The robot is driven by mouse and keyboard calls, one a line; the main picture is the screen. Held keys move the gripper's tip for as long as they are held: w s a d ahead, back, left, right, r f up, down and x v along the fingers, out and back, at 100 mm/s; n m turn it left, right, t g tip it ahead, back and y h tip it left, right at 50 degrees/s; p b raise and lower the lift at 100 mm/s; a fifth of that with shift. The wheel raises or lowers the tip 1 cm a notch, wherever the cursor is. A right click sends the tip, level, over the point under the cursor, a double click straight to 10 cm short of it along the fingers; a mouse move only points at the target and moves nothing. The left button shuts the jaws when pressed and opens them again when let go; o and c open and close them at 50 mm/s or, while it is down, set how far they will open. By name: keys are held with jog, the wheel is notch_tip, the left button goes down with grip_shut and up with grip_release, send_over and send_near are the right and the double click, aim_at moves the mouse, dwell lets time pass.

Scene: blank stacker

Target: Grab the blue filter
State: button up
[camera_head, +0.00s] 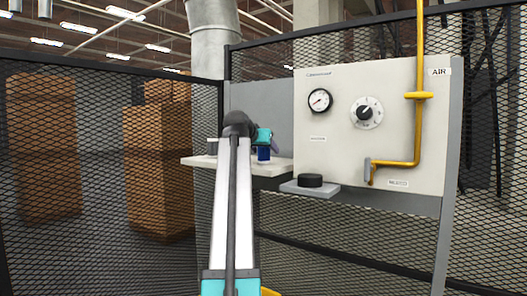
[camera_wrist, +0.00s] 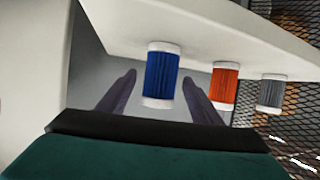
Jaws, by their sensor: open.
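The blue filter (camera_wrist: 161,76), a pleated cylinder with white end caps, stands on a white shelf (camera_wrist: 205,30) in the wrist view. My gripper (camera_wrist: 159,78) is open, with one dark finger on each side of the blue filter and visible gaps between. I cannot tell how deep the filter sits between the fingers. In the head view the blue filter (camera_head: 263,154) shows small on the shelf (camera_head: 273,168), just below the teal part of my gripper (camera_head: 262,140). My arm hides part of the shelf there.
An orange filter (camera_wrist: 224,84) stands close beside the right finger, with a grey filter (camera_wrist: 271,93) beyond it. A panel (camera_head: 370,125) with a gauge, knob and yellow pipe (camera_head: 421,70) rises at right. A black puck (camera_head: 310,180) sits on a small ledge.

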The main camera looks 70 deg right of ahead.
dwell(0.5)
jog(key=c, duration=1.2)
jog(key=shift+r, duration=0.15)
jog(key=shift+d+r+b, duration=0.1)
jog(key=shift+r+b, duration=1)
jog(key=shift+r, duration=0.5)
jog(key=a+b, duration=0.1)
jog(key=a, duration=0.1)
jog(key=a+b, duration=0.1)
jog(key=a, duration=0.2)
jog(key=a+b, duration=0.1)
jog(key=a, duration=0.1)
jog(key=shift+s+a+r, duration=0.25)
jog(key=shift+s+a, duration=0.15)
jog(key=a+p, duration=0.5)
jog(key=a+r+p, duration=0.1)
jog(key=a+p, duration=0.2)
jog(key=shift+s+a, duration=0.1)
jog(key=shift+s, duration=0.3)
